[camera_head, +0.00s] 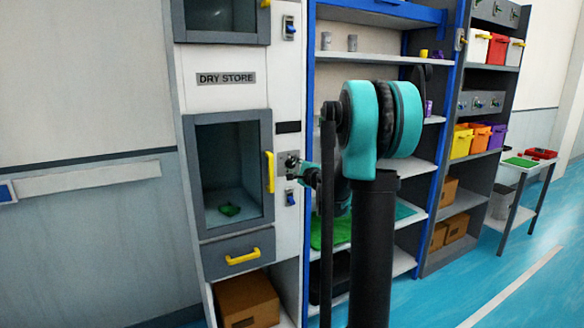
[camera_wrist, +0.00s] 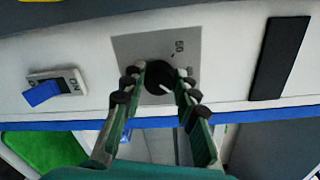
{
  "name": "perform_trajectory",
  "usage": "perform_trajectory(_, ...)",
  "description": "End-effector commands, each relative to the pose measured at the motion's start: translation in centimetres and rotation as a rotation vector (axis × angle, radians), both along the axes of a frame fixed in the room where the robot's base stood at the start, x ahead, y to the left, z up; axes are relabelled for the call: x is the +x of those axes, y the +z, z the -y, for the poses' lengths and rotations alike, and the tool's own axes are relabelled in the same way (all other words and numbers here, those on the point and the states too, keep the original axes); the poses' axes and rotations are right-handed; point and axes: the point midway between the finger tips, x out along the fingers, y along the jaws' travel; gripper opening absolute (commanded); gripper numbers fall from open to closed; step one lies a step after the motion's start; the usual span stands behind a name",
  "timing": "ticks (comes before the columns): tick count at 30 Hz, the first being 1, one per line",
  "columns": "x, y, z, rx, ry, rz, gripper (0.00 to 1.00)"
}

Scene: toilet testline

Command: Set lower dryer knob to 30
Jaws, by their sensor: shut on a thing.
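The lower dryer knob (camera_wrist: 158,78) is dark and round, on a grey dial plate (camera_wrist: 128,48) where the number 50 is readable. A pale pointer mark shows on the knob; its exact reading I cannot tell. My gripper (camera_wrist: 160,72) has its green fingers on either side of the knob and is shut on it. In the head view my gripper (camera_head: 300,170) reaches the dial plate on the white front of the dry store cabinet (camera_head: 220,58), right of the lower glass door (camera_head: 230,165). The fingers hide part of the knob there.
A blue rocker switch (camera_wrist: 42,92) marked ON sits beside the dial; it shows below it in the head view (camera_head: 290,198). A dark panel (camera_wrist: 280,58) lies on the other side. A yellow door handle (camera_head: 269,172) stands close left of my gripper. Shelves (camera_head: 400,165) stand right.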

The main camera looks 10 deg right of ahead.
Motion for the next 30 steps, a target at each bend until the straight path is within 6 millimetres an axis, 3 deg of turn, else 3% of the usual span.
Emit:
perform_trajectory(9,-0.02,0.00,0.05,0.100,0.000,-0.028,0.00)
perform_trajectory(24,-0.02,0.00,0.04,0.115,0.000,-0.034,0.00)
perform_trajectory(25,-0.02,0.00,0.04,0.115,0.000,-0.034,0.32)
perform_trajectory(30,-0.01,0.01,0.03,0.116,0.000,-0.033,0.50)
